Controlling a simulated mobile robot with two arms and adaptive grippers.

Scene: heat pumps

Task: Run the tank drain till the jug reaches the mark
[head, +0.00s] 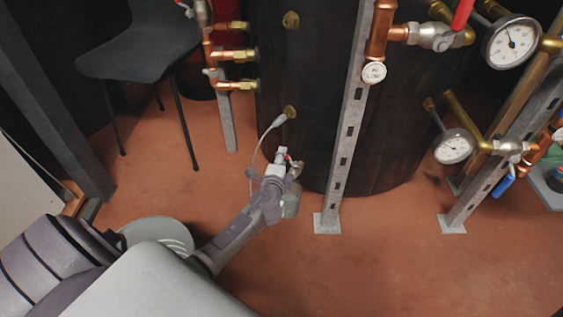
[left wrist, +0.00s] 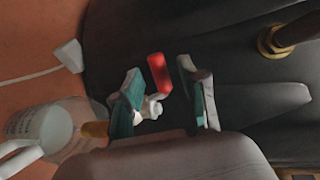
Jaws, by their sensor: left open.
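The dark tank (head: 320,120) stands in the middle of the head view. Its drain valve has a small red handle (left wrist: 159,73), which shows between my left fingers in the left wrist view. My left gripper (head: 280,158) is at the low front of the tank; its teal-padded fingers (left wrist: 165,98) stand apart on either side of the handle, and contact cannot be told. The pale translucent jug (left wrist: 60,128) is at the lower left of the wrist view; in the head view the jug (head: 291,203) is mostly behind my gripper. Its mark and level cannot be made out. My right gripper is out of view.
A grey perforated post (head: 347,145) stands close right of the gripper. A white cable with a plug-like end (head: 279,120) hangs beside it. Copper pipes (head: 235,55) and gauges (head: 453,147) flank the tank. A black chair (head: 145,50) is upper left.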

